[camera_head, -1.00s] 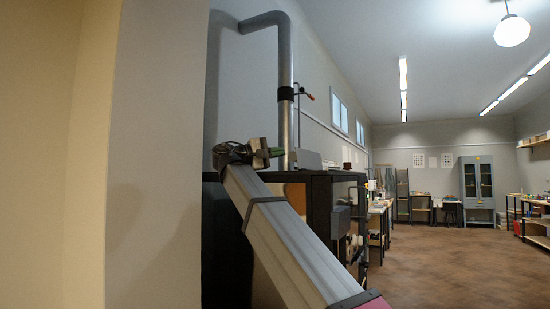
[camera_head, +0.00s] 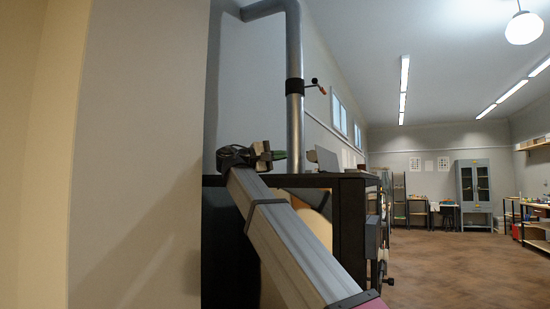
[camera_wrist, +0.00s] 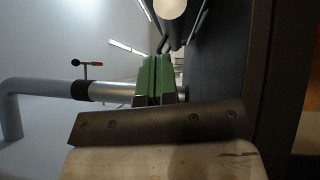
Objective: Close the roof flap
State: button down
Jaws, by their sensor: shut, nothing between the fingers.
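A black-framed cabinet, seemingly a kiln (camera_head: 352,222), stands behind my arm in the head view. A small grey panel that looks like the roof flap (camera_head: 326,159) stands raised and tilted on its top. My gripper (camera_head: 279,155) is at about the height of the cabinet top, left of the panel in the picture; I see a gap between them. In the wrist view its green fingers (camera_wrist: 155,79) are pressed together with nothing between them. The dark cabinet top (camera_wrist: 238,55) shows beside them. I cannot make out the flap clearly in the wrist view.
A metal flue pipe (camera_head: 294,85) with a black collar and a red-tipped handle rises behind my gripper; it also shows in the wrist view (camera_wrist: 40,88). A pale wall (camera_head: 140,150) stands close on the left. Open wooden floor (camera_head: 450,262) lies to the right.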

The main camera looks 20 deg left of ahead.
aim_at(320, 158)
jog(key=shift+x, duration=3.05)
jog(key=shift+r, duration=0.1)
